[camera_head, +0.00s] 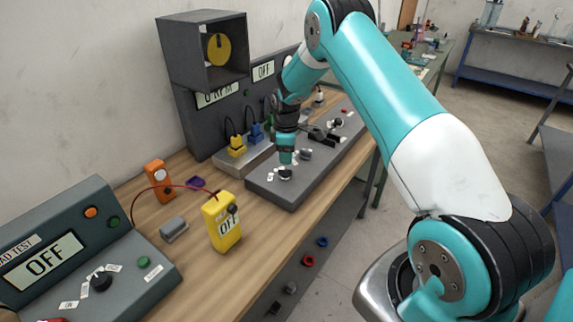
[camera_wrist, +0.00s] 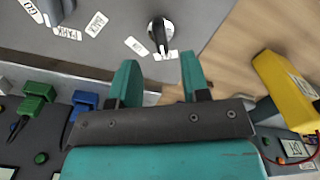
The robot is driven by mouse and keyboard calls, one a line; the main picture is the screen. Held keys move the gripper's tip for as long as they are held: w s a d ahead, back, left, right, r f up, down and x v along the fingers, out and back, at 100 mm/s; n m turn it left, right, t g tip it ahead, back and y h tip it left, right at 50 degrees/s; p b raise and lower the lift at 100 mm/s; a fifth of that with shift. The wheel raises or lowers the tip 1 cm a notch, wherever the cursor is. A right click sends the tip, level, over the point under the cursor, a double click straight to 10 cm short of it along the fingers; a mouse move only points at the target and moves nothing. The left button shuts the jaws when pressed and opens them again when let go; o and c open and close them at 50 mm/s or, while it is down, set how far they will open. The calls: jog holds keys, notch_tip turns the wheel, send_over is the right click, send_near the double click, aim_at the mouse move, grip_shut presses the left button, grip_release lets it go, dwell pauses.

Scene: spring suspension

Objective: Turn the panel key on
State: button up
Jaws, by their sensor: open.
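The grey panel (camera_head: 262,190) lies on the wooden bench with several knobs along its top. A small black and silver knob, which looks like the key (camera_head: 285,174), stands at its near end with white labels beside it. In the wrist view the key (camera_wrist: 160,31) stands beyond my fingertips, roughly in line with the gap between them. My gripper (camera_head: 286,161) is just above the near end of the panel. In the wrist view my gripper (camera_wrist: 158,72) is open and empty, with the key not between its fingers. The label text is hard to read.
A yellow meter (camera_head: 222,232) stands near the panel, with an orange device (camera_head: 159,182) behind it. A load test box (camera_head: 140,270) reading OFF is at the left. Yellow and blue plugs (camera_head: 237,148) sit behind the panel. A display (camera_head: 263,71) on the back board reads OFF.

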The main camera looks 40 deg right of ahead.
aim_at(286, 170)
notch_tip(286, 170, down, 6)
jog(key=shift+f+p, duration=0.15)
jog(key=shift+p, duration=0.65)
jog(key=shift+c, duration=0.4)
grip_shut()
